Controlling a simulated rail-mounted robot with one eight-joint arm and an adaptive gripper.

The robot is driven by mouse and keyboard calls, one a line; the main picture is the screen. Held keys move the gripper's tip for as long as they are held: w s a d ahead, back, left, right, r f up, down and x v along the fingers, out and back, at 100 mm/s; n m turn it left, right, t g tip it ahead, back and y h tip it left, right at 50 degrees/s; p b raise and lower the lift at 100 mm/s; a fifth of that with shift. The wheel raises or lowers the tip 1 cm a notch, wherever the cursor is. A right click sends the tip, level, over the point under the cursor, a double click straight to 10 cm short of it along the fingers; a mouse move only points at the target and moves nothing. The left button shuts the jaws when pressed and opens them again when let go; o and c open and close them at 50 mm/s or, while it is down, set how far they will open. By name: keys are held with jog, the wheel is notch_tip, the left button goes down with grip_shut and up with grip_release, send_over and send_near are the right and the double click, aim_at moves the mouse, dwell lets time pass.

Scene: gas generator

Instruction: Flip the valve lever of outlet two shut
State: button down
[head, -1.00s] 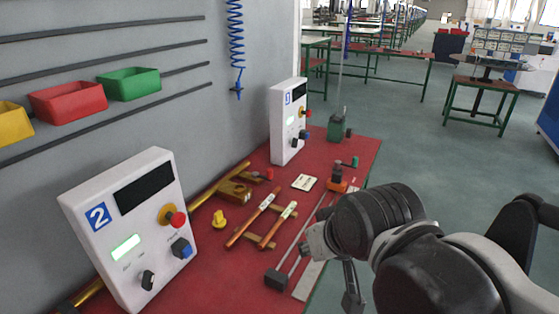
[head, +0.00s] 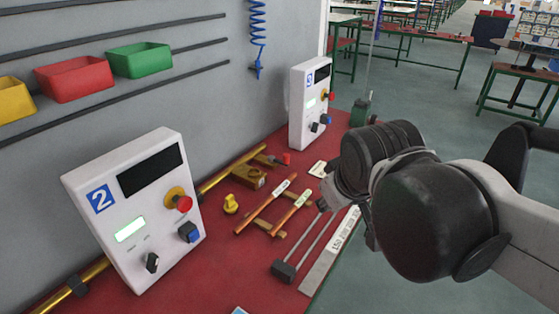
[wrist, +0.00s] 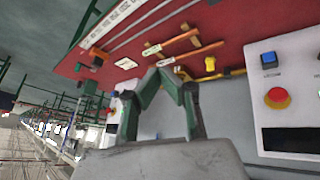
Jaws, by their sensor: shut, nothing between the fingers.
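The white panel marked 2 (head: 105,235) stands at the left of the red bench, with a red button, a blue switch and a black knob. A brass pipe (head: 222,178) runs behind it along the wall. A small yellow handle-shaped piece (head: 231,204) is right of the panel; I cannot tell which part is the outlet two lever. In the wrist view, my gripper (wrist: 166,74) is shut and empty, apart from the panel (wrist: 297,100) and the yellow piece (wrist: 210,64). My arm mostly hides it in the head view.
Two orange-handled tools (head: 265,206) lie on wooden rests mid-bench. A dark block with rods (head: 284,270) and a pale ruler-like strip (head: 330,250) lie near the front edge. Coloured bins (head: 75,79) hang on the wall.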

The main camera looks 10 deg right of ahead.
aim_at(284, 162)
jog(key=w+a+n+g+h, duration=0.1)
jog(key=w+a+n+h, duration=0.15)
jog(key=w+n, duration=1.3)
jog(key=w+a+f+n+h, duration=0.1)
jog(key=w+a+f+n, duration=0.1)
jog(key=w+f, duration=0.2)
jog(key=w+a+f+n+h+b, duration=0.1)
jog(key=w+f, duration=0.3)
jog(key=w, duration=0.7)
jog(key=w+a+f+n+h+b, duration=0.1)
jog(key=w+a+f+n+h, duration=0.1)
jog(key=w, duration=0.5)
notch_tip(284, 162, down, 3)
jog(key=shift+w+a+r+n+g, duration=0.1)
jog(key=shift+w+a+n+g, duration=0.2)
jog(key=shift+a+n, duration=0.55)
jog(key=shift+a, duration=0.1)
jog(key=x, duration=0.9)
jog(key=shift+d, duration=0.25)
jog(key=d, duration=0.1)
jog(key=w, duration=0.1)
jog(key=d, duration=0.1)
jog(key=shift+w+d+f+p, duration=0.3)
jog(key=shift+w+d+p, duration=0.05)
jog(key=shift+w, duration=0.05)
jog(key=shift+w+d, duration=0.35)
jog(key=shift+d, duration=0.1)
